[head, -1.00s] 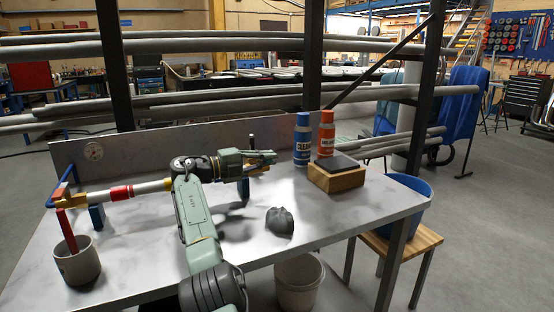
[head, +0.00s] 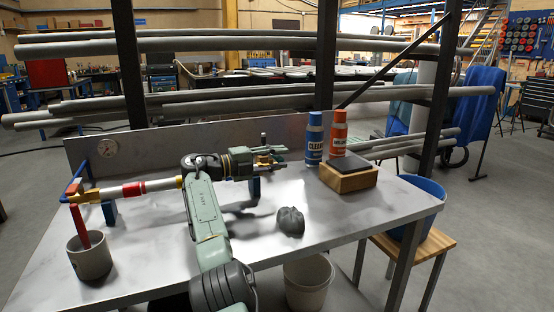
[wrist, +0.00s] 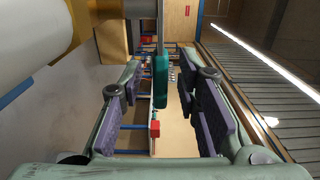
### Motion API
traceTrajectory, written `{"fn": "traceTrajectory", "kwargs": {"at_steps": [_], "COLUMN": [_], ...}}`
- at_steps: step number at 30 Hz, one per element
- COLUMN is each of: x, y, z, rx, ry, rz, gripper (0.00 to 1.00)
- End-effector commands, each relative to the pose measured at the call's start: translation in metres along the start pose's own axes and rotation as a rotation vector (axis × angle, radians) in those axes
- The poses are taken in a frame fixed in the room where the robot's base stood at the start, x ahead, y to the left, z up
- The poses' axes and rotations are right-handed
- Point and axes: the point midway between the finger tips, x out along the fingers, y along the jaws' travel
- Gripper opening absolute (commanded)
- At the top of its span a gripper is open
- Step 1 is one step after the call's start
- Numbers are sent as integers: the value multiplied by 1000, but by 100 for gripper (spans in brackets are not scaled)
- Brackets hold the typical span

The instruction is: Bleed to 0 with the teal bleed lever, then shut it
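In the wrist view the teal bleed lever (wrist: 161,80) stands between the two purple-padded fingers of my gripper (wrist: 168,112). The fingers are open, with a gap on each side of the lever. In the head view my gripper (head: 272,156) is at the right end of the pipe (head: 160,185), and its fingers largely hide the lever and brass fitting there. A red lever (head: 83,226) hangs from a brass fitting at the pipe's left end.
A grey cup (head: 90,259) stands under the red lever. A dark lump (head: 290,222) lies on the bench (head: 330,222). A blue bottle (head: 314,140), an orange bottle (head: 338,134) and a wooden block (head: 349,180) stand at right. The bench front between cup and lump is partly covered by my arm.

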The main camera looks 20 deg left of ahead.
Motion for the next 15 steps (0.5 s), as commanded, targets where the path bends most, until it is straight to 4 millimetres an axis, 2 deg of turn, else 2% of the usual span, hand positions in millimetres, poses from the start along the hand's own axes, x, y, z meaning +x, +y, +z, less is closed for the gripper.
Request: {"fn": "traceTrajectory", "kwargs": {"at_steps": [8,11,15], "x": [-5,-18,-48], "y": [0,0,0], "z": [0,0,1], "rx": [0,0,0], "ry": [0,-2,-4], "rz": [0,0,-1], "gripper": [30,30,30]}}
